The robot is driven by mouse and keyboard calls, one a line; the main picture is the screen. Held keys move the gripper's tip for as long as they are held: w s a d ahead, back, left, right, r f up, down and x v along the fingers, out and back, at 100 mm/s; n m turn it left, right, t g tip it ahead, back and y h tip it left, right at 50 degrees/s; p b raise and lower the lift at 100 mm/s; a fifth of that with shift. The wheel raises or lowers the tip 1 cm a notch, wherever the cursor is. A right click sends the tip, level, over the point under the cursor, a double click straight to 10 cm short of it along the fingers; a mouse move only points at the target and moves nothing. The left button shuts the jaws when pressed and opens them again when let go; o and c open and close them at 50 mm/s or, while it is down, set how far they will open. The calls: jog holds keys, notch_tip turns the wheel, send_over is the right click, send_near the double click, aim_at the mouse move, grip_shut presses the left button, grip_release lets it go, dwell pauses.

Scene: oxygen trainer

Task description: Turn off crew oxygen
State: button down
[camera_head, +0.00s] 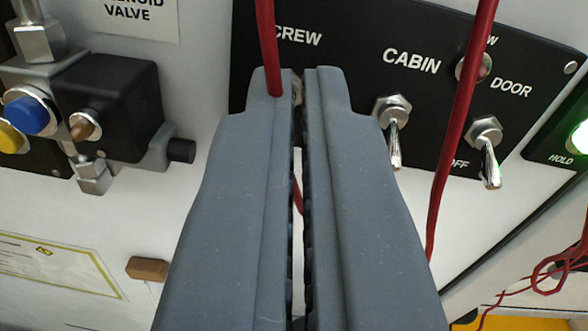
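The black switch panel (340,45) is at the top of the head view, with a CREW label (298,38) above my fingertips. My gripper (298,75) is in front of the panel, its two grey fingers nearly together with only a thin gap between them. The crew switch (297,90) is almost wholly hidden behind the fingertips; only a bit of metal shows in the gap. Its lever position is hidden, and I cannot tell whether the fingers touch it. The CABIN switch (393,125) is just right of the fingers, its lever pointing down.
Another toggle (487,150) with its lever down is farther right, near an OFF label. One red cable (268,45) crosses the left fingertip; another (462,120) hangs right of the CABIN switch. A valve block (110,100) protrudes at left. A green light (580,137) is at far right.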

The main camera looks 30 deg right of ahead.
jog(key=shift+w+a+r+t+b, duration=0.15)
jog(key=shift+r+t+b, duration=0.75)
jog(key=shift+r+b, duration=0.35)
jog(key=shift+w+a+f+n+b, duration=0.15)
jog(key=shift+w+f+b, duration=0.05)
jog(key=shift+w+f, duration=0.4)
jog(key=shift+w+a+f+n+b, duration=0.15)
jog(key=shift+w+f, duration=0.2)
jog(key=shift+w, duration=0.3)
jog(key=shift+s+d, duration=0.4)
jog(key=shift+s, duration=0.1)
jog(key=shift+s+r, duration=0.1)
jog(key=shift+s, duration=0.15)
jog(key=shift+a+f, duration=0.1)
jog(key=shift+f, duration=0.1)
